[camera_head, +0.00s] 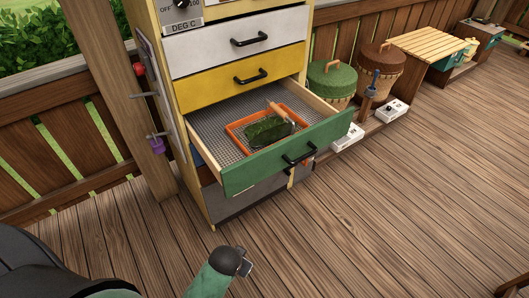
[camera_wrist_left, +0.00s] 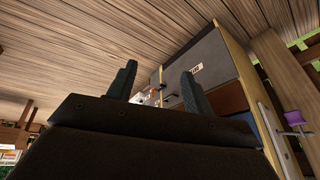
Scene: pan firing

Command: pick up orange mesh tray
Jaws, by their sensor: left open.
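The orange mesh tray (camera_head: 237,127) lies in the open green-fronted drawer (camera_head: 240,178) in the head view. It holds a dark green leafy-looking item (camera_head: 265,131) and a tool with a wooden handle (camera_head: 283,112). My left gripper (camera_wrist_left: 158,75) is open in the left wrist view, its two dark fingers apart with nothing seen held between them. It is outside the drawer, away from the tray; the tray cannot be made out in the wrist view. My right gripper is not in view.
The cabinet has white (camera_head: 225,47) and yellow (camera_head: 215,87) drawers above the open one and a grey drawer (camera_head: 235,199) below. Green (camera_head: 332,77) and brown (camera_head: 380,57) lidded baskets stand to its right. A wooden post (camera_head: 120,95) stands left. The deck in front is clear.

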